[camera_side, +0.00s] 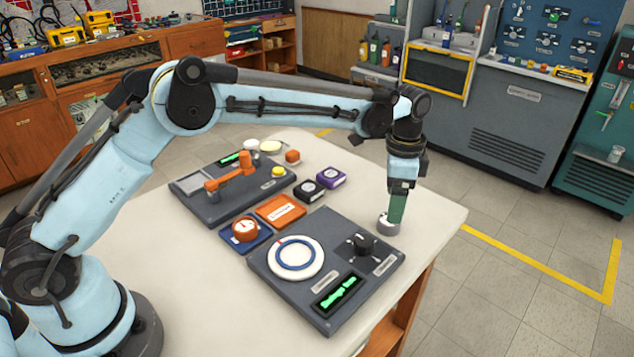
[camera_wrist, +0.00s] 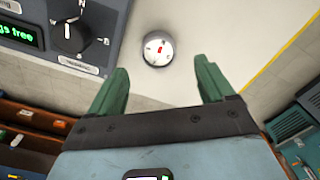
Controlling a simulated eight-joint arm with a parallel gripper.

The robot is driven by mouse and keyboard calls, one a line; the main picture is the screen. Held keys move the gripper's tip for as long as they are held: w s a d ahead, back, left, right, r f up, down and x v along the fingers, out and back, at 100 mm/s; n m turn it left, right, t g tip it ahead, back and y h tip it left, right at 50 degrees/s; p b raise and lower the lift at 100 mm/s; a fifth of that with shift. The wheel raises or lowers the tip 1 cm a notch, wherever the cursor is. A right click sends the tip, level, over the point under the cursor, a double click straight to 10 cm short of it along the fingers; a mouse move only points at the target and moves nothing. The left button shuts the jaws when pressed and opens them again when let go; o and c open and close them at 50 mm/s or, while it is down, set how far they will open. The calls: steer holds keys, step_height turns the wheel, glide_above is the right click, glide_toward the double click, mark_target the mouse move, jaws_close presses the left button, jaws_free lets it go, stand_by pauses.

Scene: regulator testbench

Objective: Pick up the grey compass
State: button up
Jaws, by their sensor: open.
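The grey compass (camera_wrist: 158,48) is a small round thing with a white dial and a red needle. In the wrist view it lies on the bare tabletop beyond the fingertips, slightly left of the middle between them. My gripper (camera_wrist: 162,78) has its two green fingers spread apart with nothing between them. In the side view the compass (camera_side: 387,228) sits near the table's right edge. My gripper (camera_side: 397,215) points down close above it there, and the fingers partly cover it. I cannot tell from the side view whether they touch.
A dark panel (camera_side: 257,259) with a white-and-blue dial, a black knob and a green display stands left of the compass. An orange gauge (camera_side: 245,230), a black box (camera_side: 308,190) and a purple box (camera_side: 331,177) sit farther left.

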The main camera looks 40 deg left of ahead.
steer(key=shift+s+a+f, duration=0.15)
steer(key=shift+f, duration=1.2)
steer(key=shift+s+a+f, duration=0.1)
steer(key=shift+f, duration=1.2)
steer(key=shift+c, duration=0.2)
steer(key=c, duration=1.1)
